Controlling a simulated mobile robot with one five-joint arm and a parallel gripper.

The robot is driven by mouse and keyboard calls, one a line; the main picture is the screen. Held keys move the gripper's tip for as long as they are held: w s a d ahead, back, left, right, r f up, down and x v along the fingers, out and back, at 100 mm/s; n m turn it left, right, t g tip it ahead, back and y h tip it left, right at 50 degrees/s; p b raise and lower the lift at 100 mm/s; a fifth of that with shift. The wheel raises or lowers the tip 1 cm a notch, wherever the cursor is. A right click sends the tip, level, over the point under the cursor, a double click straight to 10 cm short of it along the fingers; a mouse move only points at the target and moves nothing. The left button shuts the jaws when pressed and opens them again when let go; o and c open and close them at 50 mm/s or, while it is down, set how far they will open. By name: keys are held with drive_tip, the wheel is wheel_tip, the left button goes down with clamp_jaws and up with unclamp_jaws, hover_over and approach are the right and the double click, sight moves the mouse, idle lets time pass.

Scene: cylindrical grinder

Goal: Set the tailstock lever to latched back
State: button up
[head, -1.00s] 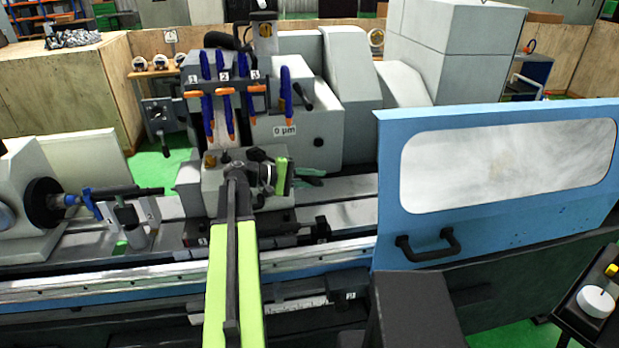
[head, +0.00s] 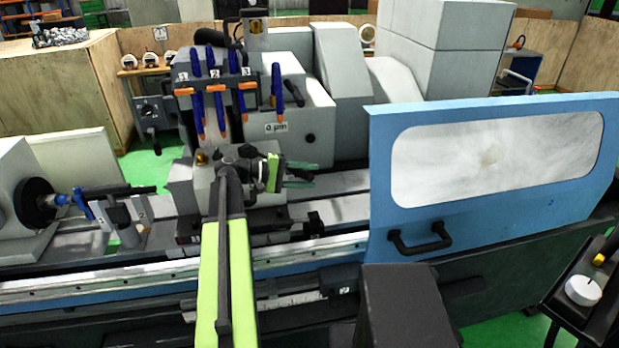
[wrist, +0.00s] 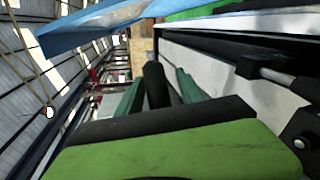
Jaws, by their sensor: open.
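My gripper (head: 301,177) is in the head view at the end of my green and black arm, pointing right over the machine bed. Its two green fingers are apart, also in the wrist view (wrist: 158,95). A dark round rod (wrist: 157,84) shows between the fingers there; I cannot tell whether it is the tailstock lever or whether it touches them. A grey block with a brass knob (head: 201,158), seemingly the tailstock, stands behind my arm, which partly covers it. No lever can be made out clearly on it in the head view.
A blue door (head: 380,180) with a window and a black handle (head: 420,240) stands right of my gripper. The chuck (head: 35,202) is at the left. Bare bed (head: 340,182) lies between gripper and door.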

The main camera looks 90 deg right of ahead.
drive_tip(key=p+v, duration=0.3)
drive_tip(key=v, duration=1.4)
drive_tip(key=shift+p, duration=0.3)
drive_tip(key=shift+s, duration=0.1)
